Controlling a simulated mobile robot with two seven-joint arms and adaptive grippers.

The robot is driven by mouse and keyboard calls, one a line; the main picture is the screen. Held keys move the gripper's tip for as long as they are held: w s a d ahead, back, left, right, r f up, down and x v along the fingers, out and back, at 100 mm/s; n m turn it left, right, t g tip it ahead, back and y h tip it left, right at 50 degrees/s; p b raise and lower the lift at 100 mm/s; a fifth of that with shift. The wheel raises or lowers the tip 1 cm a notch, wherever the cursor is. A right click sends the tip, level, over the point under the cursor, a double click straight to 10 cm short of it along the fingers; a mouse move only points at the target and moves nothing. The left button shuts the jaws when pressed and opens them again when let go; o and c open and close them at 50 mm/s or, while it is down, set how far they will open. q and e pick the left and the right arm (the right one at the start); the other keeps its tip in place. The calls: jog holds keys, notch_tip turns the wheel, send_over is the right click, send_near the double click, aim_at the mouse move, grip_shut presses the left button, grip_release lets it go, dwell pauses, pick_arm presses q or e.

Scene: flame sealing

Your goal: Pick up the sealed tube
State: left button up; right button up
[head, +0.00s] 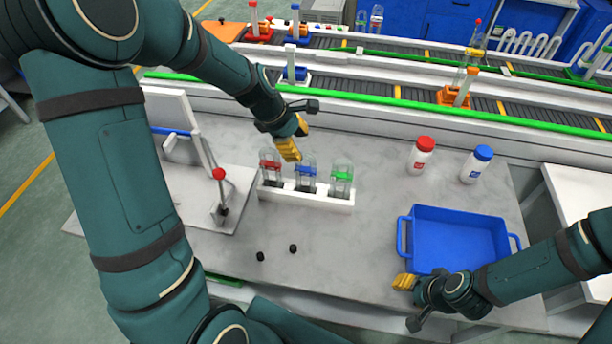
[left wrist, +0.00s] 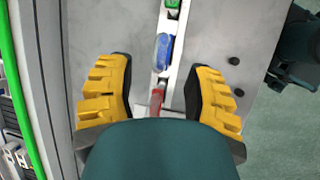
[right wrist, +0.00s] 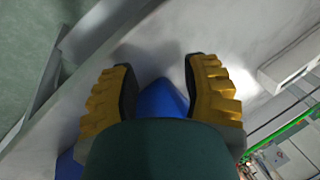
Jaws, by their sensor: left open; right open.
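A white rack (head: 318,200) on the grey table holds three upright clear tubes with coloured labels: a red tube (head: 269,160), a blue tube (head: 307,172) and a green tube (head: 342,174). I cannot tell which is sealed. My left gripper (head: 294,138) is open and empty above and behind the rack, near the red and blue tubes. In the left wrist view, the red tube (left wrist: 157,100) is low between the fingers, the blue tube (left wrist: 163,52) farther up, and the green tube (left wrist: 173,6) at the top edge. My right gripper (head: 408,297) is open and empty by the blue tray.
The blue tray (head: 408,240) lies right of the rack. Two white bottles, red-capped (head: 421,158) and blue-capped (head: 477,166), stand behind it. A white stand with a red-knobbed rod (head: 219,190) is left of the rack. Two small black pieces (head: 293,248) lie in front. Conveyors run behind.

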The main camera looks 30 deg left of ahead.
aim_at(306, 155)
pick_arm(q)
jog(key=shift+b+x, duration=0.4)
jog(key=shift+x, duration=2.75)
grip_shut()
